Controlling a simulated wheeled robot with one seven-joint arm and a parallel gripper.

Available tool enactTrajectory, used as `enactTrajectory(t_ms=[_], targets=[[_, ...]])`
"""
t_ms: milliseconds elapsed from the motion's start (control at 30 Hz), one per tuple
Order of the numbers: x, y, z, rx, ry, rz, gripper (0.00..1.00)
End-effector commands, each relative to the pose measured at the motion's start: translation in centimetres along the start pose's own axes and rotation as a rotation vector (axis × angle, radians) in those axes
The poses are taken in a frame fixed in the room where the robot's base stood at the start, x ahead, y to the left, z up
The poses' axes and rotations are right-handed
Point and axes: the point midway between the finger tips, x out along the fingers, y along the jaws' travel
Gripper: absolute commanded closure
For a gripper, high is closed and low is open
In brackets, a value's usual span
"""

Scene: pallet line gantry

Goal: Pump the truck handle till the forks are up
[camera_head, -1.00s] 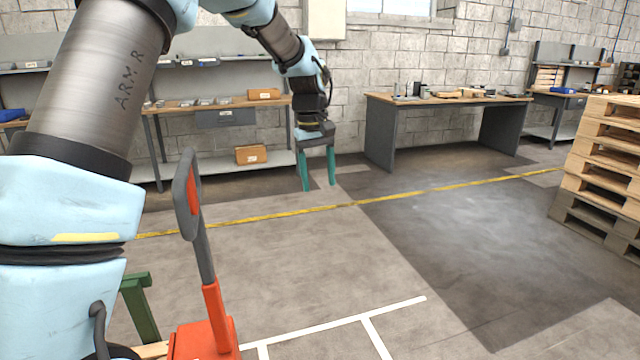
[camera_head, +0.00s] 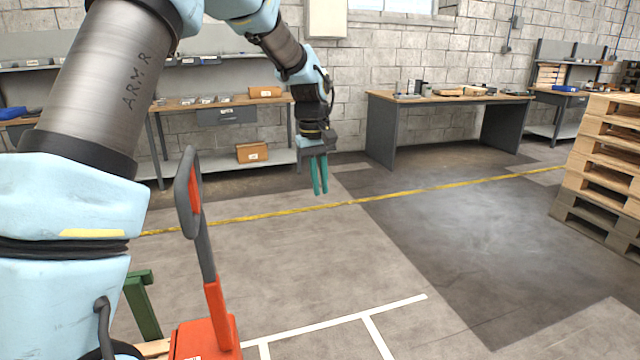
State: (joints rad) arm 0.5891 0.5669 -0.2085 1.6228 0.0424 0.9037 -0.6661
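The truck handle (camera_head: 187,195) stands nearly upright at the lower left, a dark grey loop with red inside its frame. Its dark shaft runs down into an orange tube on the orange truck body (camera_head: 205,338), which is cut off by the bottom edge. The forks cannot be made out, so their height does not show. My gripper (camera_head: 320,192) hangs fingers down, to the right of the handle in the picture and apart from it. Its two teal fingers are close together with nothing seen between them.
A green post (camera_head: 142,305) stands left of the truck, partly behind my arm. Stacked pallets (camera_head: 610,160) stand at the right. A workbench (camera_head: 445,97) and shelving (camera_head: 225,155) line the back wall. The floor right of the truck is clear, with white lines.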

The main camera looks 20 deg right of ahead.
Motion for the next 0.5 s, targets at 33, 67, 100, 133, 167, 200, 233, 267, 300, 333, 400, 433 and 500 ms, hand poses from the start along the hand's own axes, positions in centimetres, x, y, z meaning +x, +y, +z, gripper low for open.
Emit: enactTrajectory(t_ms=[33,67,100,133,167,200,233,267,300,333,400,433,500], targets=[[-0.01,0.0,0.0,0.0,0.0,0.0,0.95],[-0.01,0.0,0.0,0.0,0.0,0.0,0.99],[-0.01,0.0,0.0,0.0,0.0,0.0,1.0],[-0.01,0.0,0.0,0.0,0.0,0.0,1.0],[-0.01,0.0,0.0,0.0,0.0,0.0,1.0],[-0.01,0.0,0.0,0.0,0.0,0.0,1.0],[-0.01,0.0,0.0,0.0,0.0,0.0,1.0],[-0.01,0.0,0.0,0.0,0.0,0.0,1.0],[-0.01,0.0,0.0,0.0,0.0,0.0,1.0],[-0.01,0.0,0.0,0.0,0.0,0.0,1.0],[-0.01,0.0,0.0,0.0,0.0,0.0,1.0],[-0.01,0.0,0.0,0.0,0.0,0.0,1.0],[-0.01,0.0,0.0,0.0,0.0,0.0,1.0]])
